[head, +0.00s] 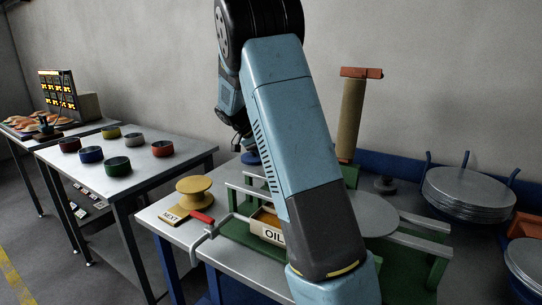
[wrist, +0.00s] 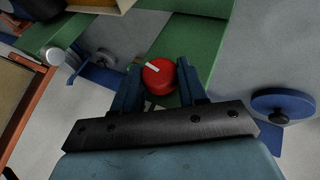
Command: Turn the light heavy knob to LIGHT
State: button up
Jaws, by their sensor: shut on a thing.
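The red round knob (wrist: 160,84) shows in the wrist view, with a short white mark on its upper left part. My gripper (wrist: 158,73) is shut on it, with one dark blue finger on each side. The knob stands by a green beam. No LIGHT or HEAVY lettering is readable near it. In the head view my arm hides the knob and the gripper.
A bench (head: 172,235) carries a yellow spool (head: 194,189), a red-handled crank (head: 203,218) and a box marked OIL (head: 268,228). Several coloured pots stand on the left table (head: 135,151). A blue disc (wrist: 284,105) is right of my gripper.

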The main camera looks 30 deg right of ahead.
jog(key=n+g+h, duration=0.1)
jog(key=g+h, duration=0.1)
jog(key=f+n+g+h, duration=0.1)
jog(key=g+h, duration=0.2)
jog(key=n+g+h, duration=0.1)
jog(key=g+h, duration=0.1)
jog(key=shift+w+a+f+g+h, duration=0.2)
jog(key=shift+w+a+g+h, duration=0.2)
jog(key=shift+n, duration=0.3)
dwell(0.4)
jog(key=o, duration=0.7)
jog(key=shift+f, duration=0.1)
jog(key=o, duration=0.3)
jog(key=shift+d, duration=0.1)
jog(key=v, duration=1.4)
jog(key=shift+f, duration=0.15)
jog(key=shift+d, duration=0.1)
